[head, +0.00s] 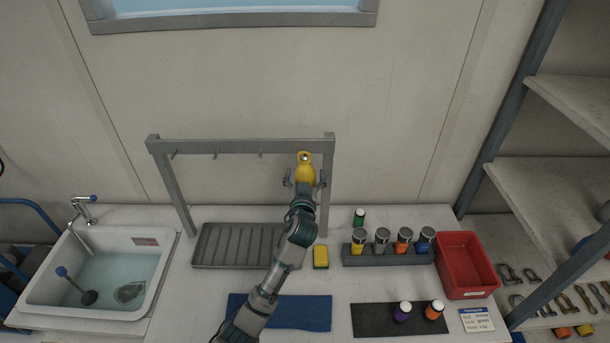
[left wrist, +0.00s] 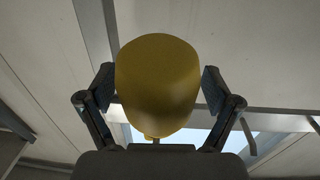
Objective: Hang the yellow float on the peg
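The yellow float (head: 305,173) is upright at the right end of the grey rack's top rail (head: 240,146). Its eye is at the top, and a peg tip (head: 305,157) appears to show inside it. My left gripper (head: 304,183) is around the float's body from below and in front. In the left wrist view, the float (left wrist: 157,85) fills the space between the fingers (left wrist: 158,90), with a narrow gap on each side, so the gripper looks open. My right gripper is out of view.
Three other pegs on the rail are bare. Below are a ribbed grey tray (head: 240,246), a yellow sponge-like block (head: 320,257) and a blue mat (head: 308,312). A holder with several canisters (head: 388,256) and a red bin (head: 466,265) stand right; a sink (head: 100,270) is left.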

